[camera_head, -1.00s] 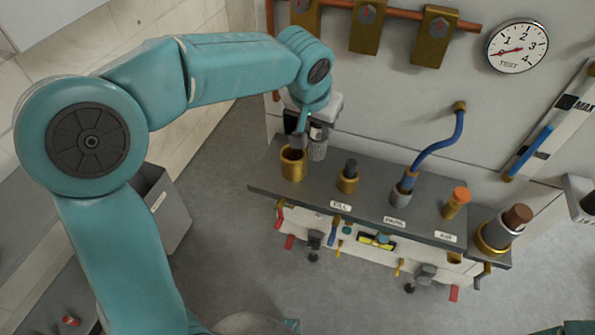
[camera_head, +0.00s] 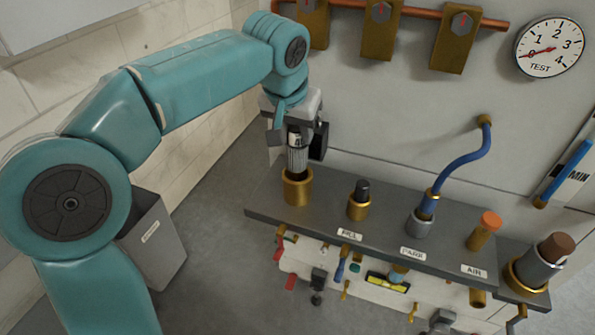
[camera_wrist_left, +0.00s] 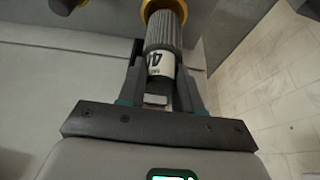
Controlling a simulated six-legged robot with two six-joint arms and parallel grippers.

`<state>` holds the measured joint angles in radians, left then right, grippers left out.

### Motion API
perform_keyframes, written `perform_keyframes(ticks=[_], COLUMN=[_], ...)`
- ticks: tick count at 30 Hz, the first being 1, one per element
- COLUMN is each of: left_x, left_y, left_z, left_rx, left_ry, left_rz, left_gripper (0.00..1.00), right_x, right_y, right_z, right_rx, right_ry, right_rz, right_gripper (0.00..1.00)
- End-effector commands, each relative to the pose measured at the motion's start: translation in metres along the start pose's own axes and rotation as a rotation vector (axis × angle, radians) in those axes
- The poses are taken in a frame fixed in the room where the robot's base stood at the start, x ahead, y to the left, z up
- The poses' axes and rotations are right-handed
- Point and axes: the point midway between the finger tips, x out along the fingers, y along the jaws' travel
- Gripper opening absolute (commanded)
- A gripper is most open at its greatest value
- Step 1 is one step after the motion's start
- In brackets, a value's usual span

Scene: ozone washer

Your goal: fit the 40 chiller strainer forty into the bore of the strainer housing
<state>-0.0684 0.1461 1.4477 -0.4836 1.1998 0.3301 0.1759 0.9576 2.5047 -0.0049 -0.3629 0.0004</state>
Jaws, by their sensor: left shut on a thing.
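The strainer (camera_head: 297,160) is a grey ribbed cylinder with a white label. My left gripper (camera_head: 297,137) is shut on its upper part and holds it about upright over the brass strainer housing (camera_head: 297,190), at the left end of the grey shelf. The strainer's lower end is at the housing's mouth; I cannot tell whether or how far it is inside. In the left wrist view the strainer (camera_wrist_left: 164,35) lies between the fingers (camera_wrist_left: 162,85), its label partly showing a "4", and its far end meets the brass rim (camera_wrist_left: 150,8). My right gripper is out of view.
On the shelf (camera_head: 330,208), right of the housing, stand a dark-topped brass fitting (camera_head: 359,207), a blue hose (camera_head: 455,165) in a grey socket and an orange-capped fitting (camera_head: 484,232). A brown-topped cylinder (camera_head: 540,265) stands far right. A grey bin (camera_head: 160,245) is left below.

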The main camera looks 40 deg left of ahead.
Motion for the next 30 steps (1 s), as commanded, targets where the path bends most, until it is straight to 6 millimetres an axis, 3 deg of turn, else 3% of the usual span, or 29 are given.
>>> perform_keyframes(ticks=[1,3,10,16,27,28,30], left_x=[0.015,0.025,0.042,0.072,0.076,0.076,0.075], left_y=[0.000,0.000,0.001,0.001,0.002,0.002,0.002], left_z=[0.006,0.010,0.015,0.028,0.030,0.030,0.029], left_rx=[0.000,0.000,0.000,0.000,0.000,0.000,0.000], left_ry=[-0.002,-0.001,0.001,0.000,0.001,0.001,0.001], left_rz=[-0.001,-0.001,-0.001,-0.001,0.000,0.000,0.000], left_gripper=[0.00,0.00,0.00,0.00,0.00,0.37,0.60], right_x=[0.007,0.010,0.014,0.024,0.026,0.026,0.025], right_y=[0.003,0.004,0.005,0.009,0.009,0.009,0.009], right_z=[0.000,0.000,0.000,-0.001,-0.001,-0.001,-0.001], right_rx=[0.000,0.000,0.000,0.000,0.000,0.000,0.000], right_ry=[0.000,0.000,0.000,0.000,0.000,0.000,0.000], right_rz=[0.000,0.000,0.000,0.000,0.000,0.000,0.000], right_gripper=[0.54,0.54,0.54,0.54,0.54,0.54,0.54])
